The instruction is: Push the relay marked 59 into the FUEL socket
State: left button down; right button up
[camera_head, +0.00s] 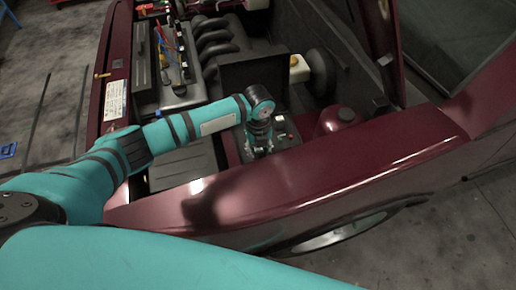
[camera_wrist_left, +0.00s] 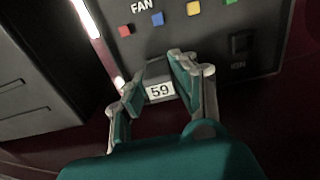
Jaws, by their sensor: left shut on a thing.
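The relay marked 59 (camera_wrist_left: 160,91) shows in the left wrist view as a dark block with a white label. It sits between the two fingers of my left gripper (camera_wrist_left: 154,82), which is shut on it. The relay's far end is at the near edge of a dark panel (camera_wrist_left: 200,35) marked FAN. Whether it touches the panel I cannot tell. No FUEL marking can be read. In the head view my left gripper (camera_head: 259,146) is low over the relay box (camera_head: 285,131) inside the engine bay, and the relay is too small to make out. My right gripper is not in view.
The panel carries red, blue, yellow and green squares and a black block (camera_wrist_left: 243,42). The maroon fender (camera_head: 300,180) runs close along the near side of my left gripper.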

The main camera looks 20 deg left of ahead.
pick_arm(q)
jog(key=shift+f, duration=0.25)
jog(key=shift+f, duration=0.3)
dwell(0.4)
jog(key=c, duration=1)
grip_release()
jog(key=shift+o, duration=0.2)
notch_tip(320, 180, up, 12)
